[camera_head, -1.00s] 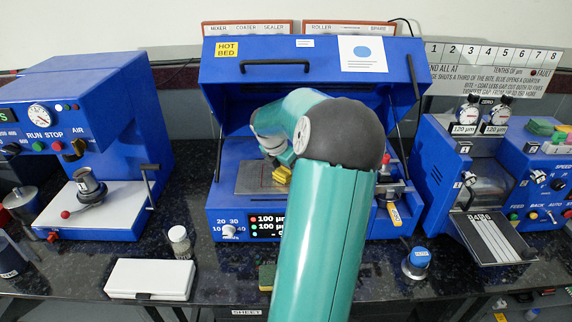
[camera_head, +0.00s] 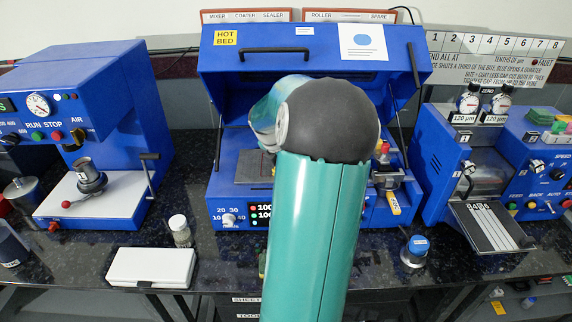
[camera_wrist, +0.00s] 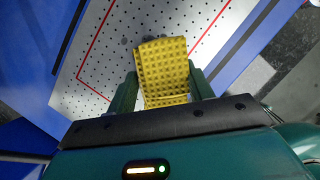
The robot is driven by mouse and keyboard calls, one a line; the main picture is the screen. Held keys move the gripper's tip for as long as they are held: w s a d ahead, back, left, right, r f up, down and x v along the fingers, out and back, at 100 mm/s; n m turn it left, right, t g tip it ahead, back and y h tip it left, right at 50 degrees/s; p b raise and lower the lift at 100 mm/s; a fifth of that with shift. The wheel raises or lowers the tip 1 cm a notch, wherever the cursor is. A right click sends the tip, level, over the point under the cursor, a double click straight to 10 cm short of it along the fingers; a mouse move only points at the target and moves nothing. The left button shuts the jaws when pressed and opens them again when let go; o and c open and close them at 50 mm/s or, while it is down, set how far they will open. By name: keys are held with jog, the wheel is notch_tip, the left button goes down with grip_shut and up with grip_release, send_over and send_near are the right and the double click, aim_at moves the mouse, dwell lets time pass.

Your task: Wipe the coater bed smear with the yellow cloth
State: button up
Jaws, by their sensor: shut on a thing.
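The yellow cloth (camera_wrist: 163,72) is a waffle-textured pad held between the two green fingers of my gripper (camera_wrist: 165,85) in the wrist view. The cloth is over the perforated coater bed (camera_wrist: 105,65), which has a red outline; I cannot tell whether it touches. A dark grey patch of the smear (camera_wrist: 124,48) shows at the cloth's upper left edge. In the head view, the coater bed (camera_head: 250,168) shows only at its left part. My arm hides the gripper and cloth there.
The coater's blue lid (camera_head: 300,65) stands open above the bed, marked HOT BED. The mixer machine (camera_head: 85,130) is at left and the roller machine (camera_head: 490,160) at right. A white box (camera_head: 150,267), a small jar (camera_head: 180,230) and a blue-capped container (camera_head: 415,250) stand on the dark bench.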

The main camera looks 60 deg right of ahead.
jog(key=shift+w+d, duration=0.4)
jog(key=shift+d, duration=0.4)
jog(key=shift+w+d, duration=0.4)
jog(key=shift+d, duration=0.35)
jog(key=shift+w+d+f, duration=0.1)
jog(key=shift+w+d, duration=0.35)
jog(key=shift+d, duration=0.4)
jog(key=shift+w+d, duration=0.4)
jog(key=shift+d, duration=0.4)
jog(key=shift+s+d, duration=0.3)
jog(key=shift+s, duration=0.25)
jog(key=shift+s+d, duration=0.25)
jog(key=shift+s, duration=0.3)
jog(key=shift+s+a+f, duration=0.1)
jog(key=shift+s+a, duration=0.2)
jog(key=shift+a, duration=0.3)
jog(key=shift+s+a+r, duration=0.1)
jog(key=shift+s+a, duration=0.2)
jog(key=shift+a, duration=0.3)
jog(key=shift+s+a+f, duration=0.1)
jog(key=shift+s+a, duration=0.2)
jog(key=shift+a, duration=0.3)
